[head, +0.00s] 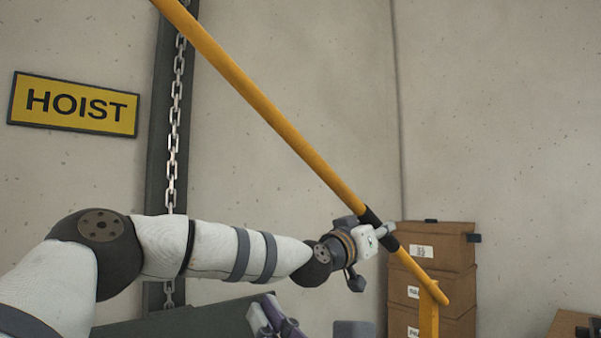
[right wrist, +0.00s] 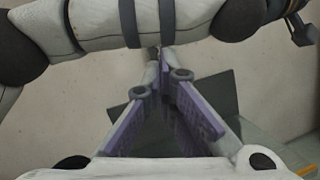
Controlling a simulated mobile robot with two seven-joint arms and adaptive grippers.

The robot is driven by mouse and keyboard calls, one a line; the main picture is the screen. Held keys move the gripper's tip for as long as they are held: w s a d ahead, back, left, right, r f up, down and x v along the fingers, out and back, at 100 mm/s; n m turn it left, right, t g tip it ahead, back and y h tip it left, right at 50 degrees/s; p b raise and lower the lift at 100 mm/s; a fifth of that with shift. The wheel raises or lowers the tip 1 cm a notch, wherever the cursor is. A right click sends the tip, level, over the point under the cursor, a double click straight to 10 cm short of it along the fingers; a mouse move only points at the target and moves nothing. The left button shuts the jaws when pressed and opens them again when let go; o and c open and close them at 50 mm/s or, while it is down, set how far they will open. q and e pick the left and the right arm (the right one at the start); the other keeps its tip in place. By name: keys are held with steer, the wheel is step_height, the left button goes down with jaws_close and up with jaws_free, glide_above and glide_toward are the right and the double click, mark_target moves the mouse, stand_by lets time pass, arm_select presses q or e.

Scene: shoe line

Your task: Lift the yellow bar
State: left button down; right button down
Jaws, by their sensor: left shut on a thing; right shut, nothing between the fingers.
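The yellow bar (head: 270,113) slants across the head view from the top left down to the lower right. It has a dark grip section near its lower part, and its lower end is at a yellow upright post (head: 428,318). My left gripper (head: 374,232) is shut on the bar at the dark section; its fingers are partly hidden. My right gripper (head: 277,322) is low in the head view, below my left arm and away from the bar. In the right wrist view its purple-padded fingers (right wrist: 163,62) meet at the tips, with nothing between them.
A stack of cardboard boxes (head: 433,246) stands behind the bar's lower end. A metal chain (head: 175,125) hangs along a dark column beside a yellow HOIST sign (head: 73,104) on the concrete wall. My left arm crosses just beyond the right fingers. A brown surface (head: 572,326) shows at lower right.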

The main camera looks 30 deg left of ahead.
steer(key=w+d+r+m+t, duration=0.2)
steer(key=r+m, duration=0.1)
steer(key=r, duration=0.2)
steer(key=w+d+r+m+t, duration=0.2)
steer(key=r+m, duration=0.2)
steer(key=r, duration=0.1)
steer(key=d+r+x, duration=0.2)
steer(key=x, duration=1)
steer(key=shift+w+a, duration=0.2)
steer(key=shift+w, duration=0.3)
